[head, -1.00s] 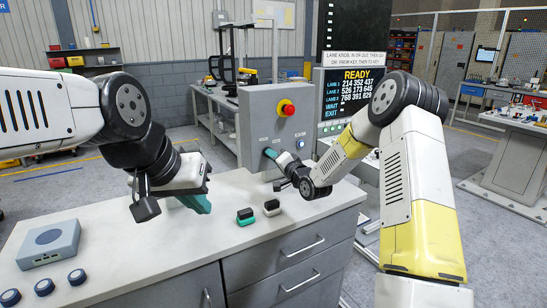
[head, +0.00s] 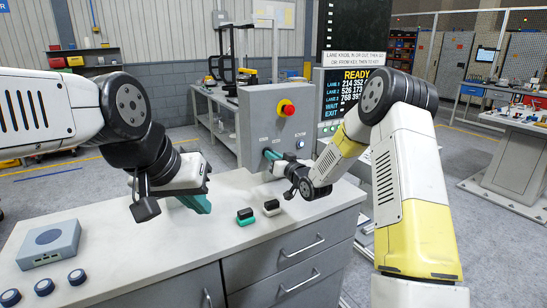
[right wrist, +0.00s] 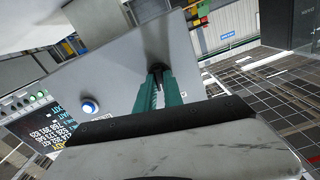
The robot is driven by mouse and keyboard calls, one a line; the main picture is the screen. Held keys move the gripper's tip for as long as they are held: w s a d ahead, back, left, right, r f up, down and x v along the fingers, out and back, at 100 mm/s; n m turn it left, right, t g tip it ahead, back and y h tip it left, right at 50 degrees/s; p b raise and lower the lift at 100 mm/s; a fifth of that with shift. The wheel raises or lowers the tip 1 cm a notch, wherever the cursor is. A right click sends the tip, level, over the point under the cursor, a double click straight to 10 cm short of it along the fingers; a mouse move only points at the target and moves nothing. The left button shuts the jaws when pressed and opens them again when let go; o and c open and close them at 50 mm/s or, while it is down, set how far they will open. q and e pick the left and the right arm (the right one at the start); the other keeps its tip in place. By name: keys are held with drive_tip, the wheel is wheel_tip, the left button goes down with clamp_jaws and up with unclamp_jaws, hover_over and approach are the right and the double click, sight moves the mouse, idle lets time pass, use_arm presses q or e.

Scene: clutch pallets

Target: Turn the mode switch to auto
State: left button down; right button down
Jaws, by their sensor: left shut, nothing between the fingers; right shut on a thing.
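The grey control box (head: 290,120) stands at the back of the bench, with a red emergency button (head: 286,108) on a yellow base and a blue-white lamp button (head: 300,144). My right gripper (head: 267,154) reaches the box's lower left front. In the right wrist view its teal fingers (right wrist: 158,80) are shut on a dark knob, the mode switch (right wrist: 158,68), on the box face. The fingers hide most of the knob, and its pointing direction cannot be read. My left gripper (head: 204,207) is shut and empty above the bench, left of the box.
Two small blocks, one green and black (head: 245,217) and one white and black (head: 271,208), lie on the bench (head: 150,250). A grey-blue device (head: 49,245) and several round knobs (head: 77,277) are at left. A display (head: 350,92) reading READY stands behind my right arm.

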drive_tip(key=shift+f+n, duration=0.1)
drive_tip(key=shift+n, duration=0.8)
drive_tip(key=c, duration=1.5)
unclamp_jaws()
drive_tip(key=shift+o, duration=0.2)
drive_tip(key=v, duration=0.8)
